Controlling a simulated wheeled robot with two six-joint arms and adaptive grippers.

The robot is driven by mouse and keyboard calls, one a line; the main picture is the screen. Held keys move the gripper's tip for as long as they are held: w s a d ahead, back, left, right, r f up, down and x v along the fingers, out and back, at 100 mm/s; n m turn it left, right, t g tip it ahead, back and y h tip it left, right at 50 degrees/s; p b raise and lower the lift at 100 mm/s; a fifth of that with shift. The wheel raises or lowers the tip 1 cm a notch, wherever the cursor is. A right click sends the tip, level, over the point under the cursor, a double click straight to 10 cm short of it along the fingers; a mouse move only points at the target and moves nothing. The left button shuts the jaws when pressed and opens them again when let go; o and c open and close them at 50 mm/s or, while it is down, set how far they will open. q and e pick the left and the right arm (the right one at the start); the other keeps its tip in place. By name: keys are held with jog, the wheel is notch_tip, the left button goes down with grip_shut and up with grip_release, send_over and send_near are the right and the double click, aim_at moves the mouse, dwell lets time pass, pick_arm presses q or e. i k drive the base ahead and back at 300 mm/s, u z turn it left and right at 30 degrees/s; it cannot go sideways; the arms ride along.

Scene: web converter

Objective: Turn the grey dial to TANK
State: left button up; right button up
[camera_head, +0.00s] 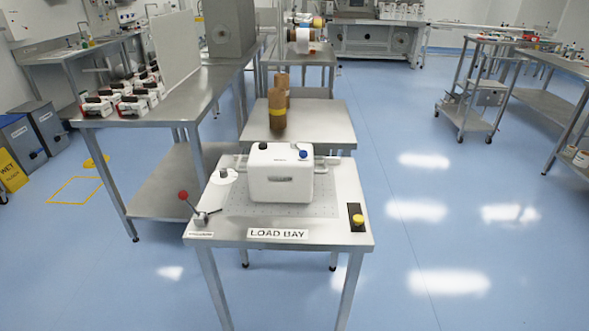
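A white box-shaped unit (281,177) stands upright on the steel table labelled LOAD BAY (212,230). A black knob (264,146) and a blue knob (292,155) sit on its top. Small dark marks lie between them, too small to read. A grey patch (281,179) shows on its front face; I cannot tell whether it is a plate or a handle. I cannot make out a grey dial or the word TANK. Neither of my grippers is in view.
A red-ball lever (184,196) stands at the table's front left. A yellow button (358,219) on a black plate is at the right edge.

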aim_at(223, 172)
jog(key=u, duration=0.35)
jog(key=i, duration=1.05)
jog(key=u, duration=2.5)
jog(key=k, duration=1.6)
jog(key=z, duration=1.8)
jog(key=i, duration=0.5)
jog(key=z, duration=0.15)
